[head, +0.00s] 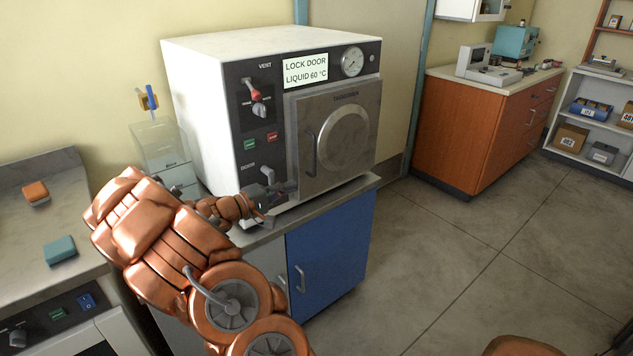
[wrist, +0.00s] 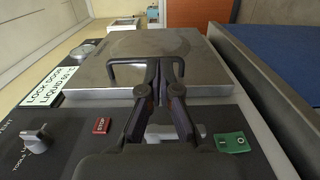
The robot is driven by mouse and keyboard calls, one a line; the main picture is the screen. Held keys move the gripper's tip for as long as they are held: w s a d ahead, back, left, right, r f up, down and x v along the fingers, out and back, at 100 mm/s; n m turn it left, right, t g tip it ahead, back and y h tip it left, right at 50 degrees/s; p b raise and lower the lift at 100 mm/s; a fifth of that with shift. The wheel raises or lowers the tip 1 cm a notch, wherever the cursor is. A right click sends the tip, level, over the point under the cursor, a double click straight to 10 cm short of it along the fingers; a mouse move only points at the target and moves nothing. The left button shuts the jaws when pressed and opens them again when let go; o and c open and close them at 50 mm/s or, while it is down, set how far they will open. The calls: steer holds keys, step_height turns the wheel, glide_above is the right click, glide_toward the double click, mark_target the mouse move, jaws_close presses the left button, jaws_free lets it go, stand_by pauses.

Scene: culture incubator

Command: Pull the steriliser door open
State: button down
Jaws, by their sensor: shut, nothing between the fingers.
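The steriliser (head: 240,55) is a white box with a dark front panel on a counter. Its grey metal door (head: 350,180) has a round raised centre and looks closed against the front. The dark bar handle (head: 310,155) runs upright near the door's left edge. My gripper (head: 290,187) is low at the door's left edge, near the handle's lower end. In the wrist view the shut fingertips (wrist: 160,68) overlap the handle (wrist: 125,64) towards its right end, with nothing between them. I cannot tell whether they touch it.
The display (head: 305,71) reads "LOCK DOOR LIQUID 60 °C". A red stop button (wrist: 102,126) and a green button (wrist: 231,142) flank my fingers on the panel. A blue cabinet door (head: 330,245) is below. The floor (head: 460,240) to the right is open.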

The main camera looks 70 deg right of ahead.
steer(key=p+x, duration=0.1)
steer(key=x, duration=0.9)
steer(key=shift+w+d+p, duration=0.2)
steer(key=shift+d+p, duration=0.05)
steer(key=shift+p, duration=0.05)
steer(key=shift+s+a+f+n+t+h+b, duration=0.2)
steer(key=shift+s+n+t+h+b, duration=0.35)
steer(key=shift+b, duration=1.1)
stand_by(1.6)
